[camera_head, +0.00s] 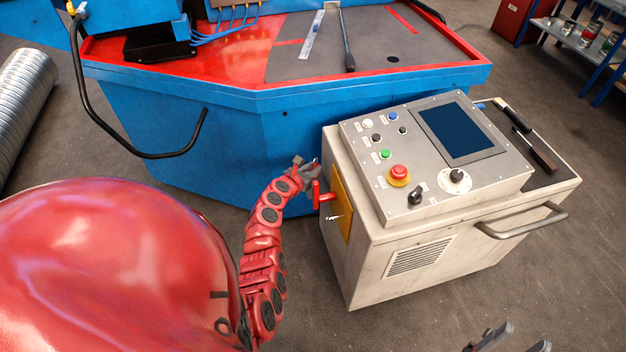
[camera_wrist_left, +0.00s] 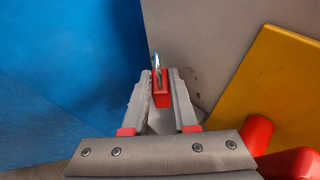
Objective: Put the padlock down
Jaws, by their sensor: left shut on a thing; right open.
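The padlock (camera_wrist_left: 160,97) has a red body and a shiny metal shackle. In the left wrist view it sits between the fingertips of my left gripper (camera_wrist_left: 160,80), which is shut on it. In the head view my left gripper (camera_head: 310,168) is in the air beside the left side of the beige control cabinet (camera_head: 375,270), and the padlock is barely visible at its tips. My right gripper (camera_head: 519,341) is open and empty at the bottom edge, only its fingertips showing.
A red handle (camera_head: 324,197) sticks out from the yellow plate (camera_head: 342,205) on the cabinet's left side, close to my left gripper. A blue machine with a red-edged top (camera_head: 225,60) stands behind. The cabinet's right top holds black-handled tools (camera_head: 534,150).

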